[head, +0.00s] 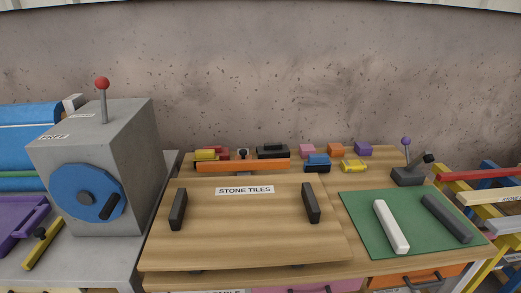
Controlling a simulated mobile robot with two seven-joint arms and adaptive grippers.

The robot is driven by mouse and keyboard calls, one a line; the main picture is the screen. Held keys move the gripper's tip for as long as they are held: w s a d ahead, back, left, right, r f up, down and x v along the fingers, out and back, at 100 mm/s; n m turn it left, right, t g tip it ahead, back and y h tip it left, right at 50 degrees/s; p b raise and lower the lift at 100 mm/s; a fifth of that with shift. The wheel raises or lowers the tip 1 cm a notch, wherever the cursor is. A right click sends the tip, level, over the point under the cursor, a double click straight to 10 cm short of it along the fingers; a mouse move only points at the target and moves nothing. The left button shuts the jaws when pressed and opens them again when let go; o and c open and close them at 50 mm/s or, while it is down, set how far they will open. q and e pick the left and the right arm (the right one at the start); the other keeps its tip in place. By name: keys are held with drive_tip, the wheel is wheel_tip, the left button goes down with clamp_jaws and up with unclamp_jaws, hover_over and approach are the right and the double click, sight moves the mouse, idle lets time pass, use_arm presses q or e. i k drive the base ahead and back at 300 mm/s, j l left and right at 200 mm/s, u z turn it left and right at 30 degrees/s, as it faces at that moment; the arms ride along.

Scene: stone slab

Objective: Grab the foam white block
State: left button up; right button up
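The white block (391,226) is a long, slim bar lying on the green mat (365,206) at the right side of the wooden table. It lies at a slant, its near end toward the table's front edge. A dark grey bar (447,218) lies beside it on the right, apart from it and at a similar slant. Neither of my grippers shows in the head view.
A wooden board labelled "STONE TILES" (245,235) with two black handles fills the table's middle. Small coloured blocks and an orange bar (242,165) stand behind it. A small lever device (408,177) stands behind the mat. A grey machine (132,150) stands left.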

sight(399, 245)
drive_tip(key=l, duration=1.45)
drive_tip(key=l+z, duration=0.1)
drive_tip(key=l, duration=1.35)
drive_tip(key=i, duration=0.05)
